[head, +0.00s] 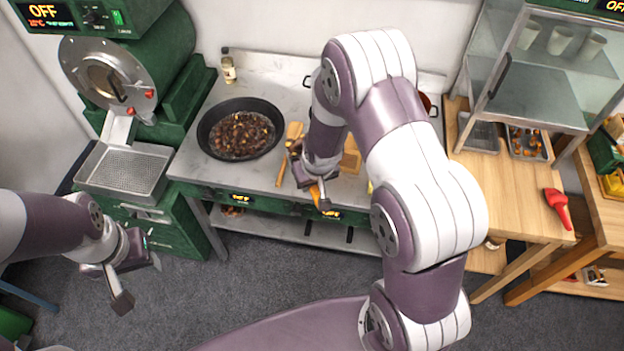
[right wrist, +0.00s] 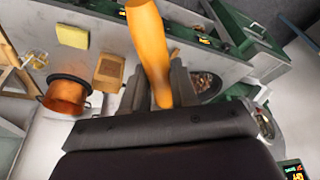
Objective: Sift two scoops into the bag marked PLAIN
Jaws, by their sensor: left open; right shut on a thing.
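My right gripper (head: 318,192) is shut on an orange wooden handle (right wrist: 150,45), above the front edge of the counter. The far end of the held tool is hidden, so I cannot tell what kind it is. A black pan (head: 204,143) full of brown chestnuts (head: 240,134) sits on the counter, left of that gripper; part of it shows in the right wrist view (right wrist: 208,82). My left gripper (head: 133,282) is open and empty, low over the floor in front of the green machine. I see no bag with a readable PLAIN mark.
A wooden utensil (head: 285,161) lies right of the pan. A tan block-like thing (right wrist: 108,72), a copper pot (right wrist: 66,98) and a yellow pad (right wrist: 72,36) stand nearby. A perforated tray (head: 125,170) is at left. A red tool (head: 558,207) lies on the right wooden table.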

